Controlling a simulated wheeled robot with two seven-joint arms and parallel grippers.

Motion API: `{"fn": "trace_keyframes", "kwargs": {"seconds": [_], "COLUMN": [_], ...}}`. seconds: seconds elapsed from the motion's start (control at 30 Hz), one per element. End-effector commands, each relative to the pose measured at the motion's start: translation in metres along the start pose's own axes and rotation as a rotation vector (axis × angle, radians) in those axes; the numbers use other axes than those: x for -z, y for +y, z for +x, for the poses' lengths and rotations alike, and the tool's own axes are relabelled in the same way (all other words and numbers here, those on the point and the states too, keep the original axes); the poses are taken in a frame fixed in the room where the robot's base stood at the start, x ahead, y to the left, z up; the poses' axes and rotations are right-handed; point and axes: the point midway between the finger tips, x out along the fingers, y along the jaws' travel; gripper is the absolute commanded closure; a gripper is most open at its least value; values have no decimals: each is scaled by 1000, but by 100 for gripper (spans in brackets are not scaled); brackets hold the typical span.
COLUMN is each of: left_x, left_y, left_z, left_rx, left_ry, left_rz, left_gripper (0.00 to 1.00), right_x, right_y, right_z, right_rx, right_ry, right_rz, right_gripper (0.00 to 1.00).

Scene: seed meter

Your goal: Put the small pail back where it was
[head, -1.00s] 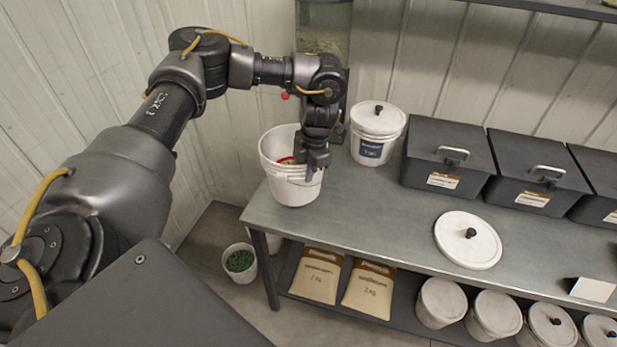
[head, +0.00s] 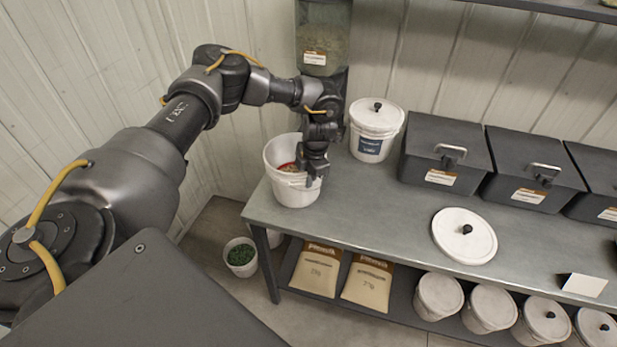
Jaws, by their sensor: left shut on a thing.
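The small white pail (head: 291,190) is at the left end of the grey bench (head: 367,215), below a clear hopper. It is open at the top, looks upright, and something reddish shows inside. My left gripper (head: 313,172) is shut on the right side of its rim, hiding part of that side. I cannot tell whether the pail's base touches the bench top. My right gripper is not in view.
A lidded white pail (head: 372,137) stands close to the right, with dark lidded bins (head: 445,150) beyond. A loose white lid (head: 464,236) lies on the bench. A clear hopper (head: 323,40) hangs on the wall above. A bucket of green grains (head: 241,257) stands on the floor.

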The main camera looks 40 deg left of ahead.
Motion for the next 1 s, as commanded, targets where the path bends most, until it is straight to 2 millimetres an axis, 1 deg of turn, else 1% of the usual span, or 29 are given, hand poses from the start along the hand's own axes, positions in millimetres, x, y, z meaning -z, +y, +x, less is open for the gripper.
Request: {"fn": "trace_keyframes", "kwargs": {"seconds": [0.07, 0.2, 0.23, 0.3, 0.37, 0.4, 0.63, 0.7, 0.77, 0.87, 1.0], "left_x": [-1, -1, 0, 0, 0, 0, 0, 0, -1, -2, -2], "left_y": [0, 0, 0, 0, 0, 0, 0, 0, 0, 0, 0], "left_z": [-1, 2, 3, 2, 2, 2, 2, -2, -4, -16, -45], "left_rx": [-1, -1, 1, 1, 1, 1, 1, 0, 1, 1, -1], "left_ry": [-2, -2, 0, 0, 0, 0, 0, -1, -3, -5, -6], "left_rz": [-1, -1, 0, 0, 0, 0, 0, 0, 0, 2, 2], "left_gripper": [100, 100, 92, 83, 75, 73, 73, 73, 73, 73, 73], "right_x": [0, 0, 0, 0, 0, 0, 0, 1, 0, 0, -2], "right_y": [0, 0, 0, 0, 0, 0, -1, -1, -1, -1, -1], "right_z": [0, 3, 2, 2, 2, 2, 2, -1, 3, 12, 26], "right_rx": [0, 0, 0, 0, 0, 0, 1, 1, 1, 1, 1], "right_ry": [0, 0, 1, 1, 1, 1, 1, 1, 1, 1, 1], "right_rz": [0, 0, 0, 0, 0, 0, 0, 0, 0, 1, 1], "right_gripper": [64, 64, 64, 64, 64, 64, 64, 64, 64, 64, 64]}}
